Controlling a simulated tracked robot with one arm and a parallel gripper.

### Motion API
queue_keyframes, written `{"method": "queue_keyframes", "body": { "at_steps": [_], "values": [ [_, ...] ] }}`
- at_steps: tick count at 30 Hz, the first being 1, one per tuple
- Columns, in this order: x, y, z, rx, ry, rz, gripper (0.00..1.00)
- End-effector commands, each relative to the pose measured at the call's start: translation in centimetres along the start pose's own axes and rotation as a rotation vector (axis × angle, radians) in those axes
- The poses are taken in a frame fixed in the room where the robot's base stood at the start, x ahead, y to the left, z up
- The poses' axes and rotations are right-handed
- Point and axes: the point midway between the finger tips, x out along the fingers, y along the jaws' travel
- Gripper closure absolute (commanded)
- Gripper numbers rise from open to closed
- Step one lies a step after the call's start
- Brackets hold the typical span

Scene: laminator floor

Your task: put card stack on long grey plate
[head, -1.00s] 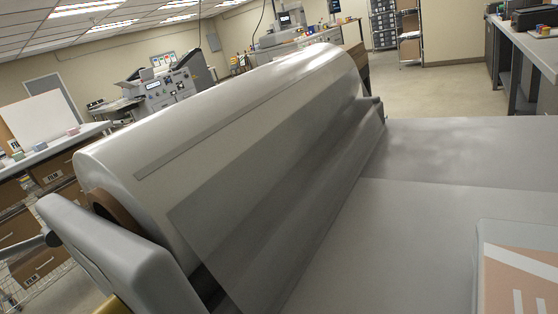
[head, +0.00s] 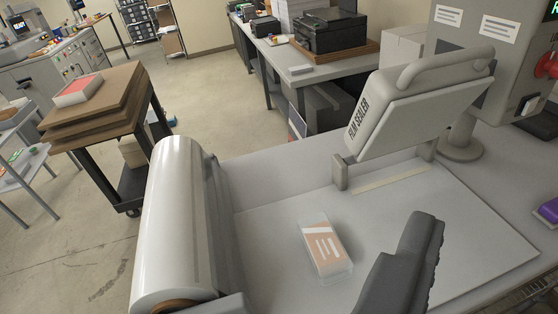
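The card stack (head: 325,247), orange and white in clear wrap, lies flat on the broad pale grey surface (head: 450,235) in front of the film sealer. I cannot tell whether that surface is the long grey plate; no other clearly long grey plate shows. My gripper (head: 408,258) shows as dark grey finger parts at the lower right. It is to the right of the card stack in the picture, apart from it, with nothing visible in it. Its opening is hidden by the angle.
The film sealer (head: 385,105) has its head raised behind the card stack. A purple item (head: 548,208) lies at the right edge. A cart with brown boards (head: 95,105) and a printer bench (head: 300,62) stand beyond.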

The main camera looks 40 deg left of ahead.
Motion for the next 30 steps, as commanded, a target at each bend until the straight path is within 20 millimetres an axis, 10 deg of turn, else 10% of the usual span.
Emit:
{"method": "queue_keyframes", "body": {
  "at_steps": [4,8,15,22,30],
  "values": [
    [1.4,0.3,0.8,0.005,-0.01,0.019,0.05],
    [7.2,0.8,5.0,-0.024,-0.07,0.003,0.05],
    [17.6,-4.7,18.3,-0.134,-0.193,-0.173,0.05],
    [19.5,-12.5,27.6,-0.171,-0.244,-0.4,0.05],
    [19.6,-15.1,30.2,-0.172,-0.254,-0.473,0.05]
  ]
}}
